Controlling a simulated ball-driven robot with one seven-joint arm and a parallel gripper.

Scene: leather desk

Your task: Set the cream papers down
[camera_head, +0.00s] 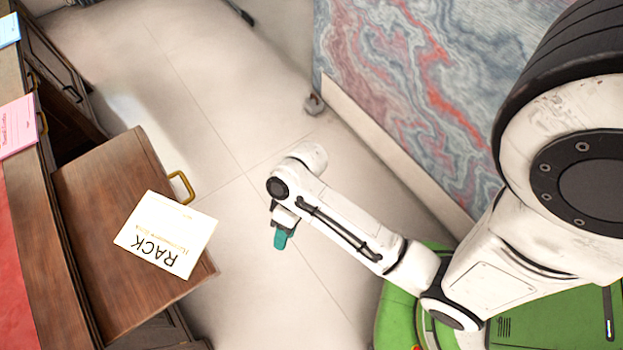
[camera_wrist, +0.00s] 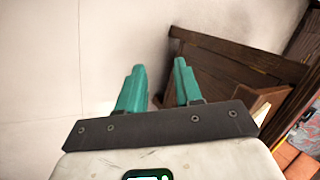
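The cream papers (camera_head: 168,233), printed with "RACK", are at the brown wooden drawer (camera_head: 100,200) that stands pulled out of the desk. In the head view their right corner reaches past the drawer's edge, close to the brass handle. I cannot tell how far down they rest. My gripper (camera_head: 281,240) hangs over the floor to the right of the drawer, apart from the papers. In the wrist view my gripper's two teal fingers (camera_wrist: 158,67) stand apart with nothing between them.
A pink booklet (camera_head: 17,127) and a light blue item (camera_head: 8,30) lie on the desk at the left. The brass handle (camera_head: 181,187) juts from the drawer. A marbled panel (camera_head: 400,80) stands behind my arm. Tiled floor between is clear.

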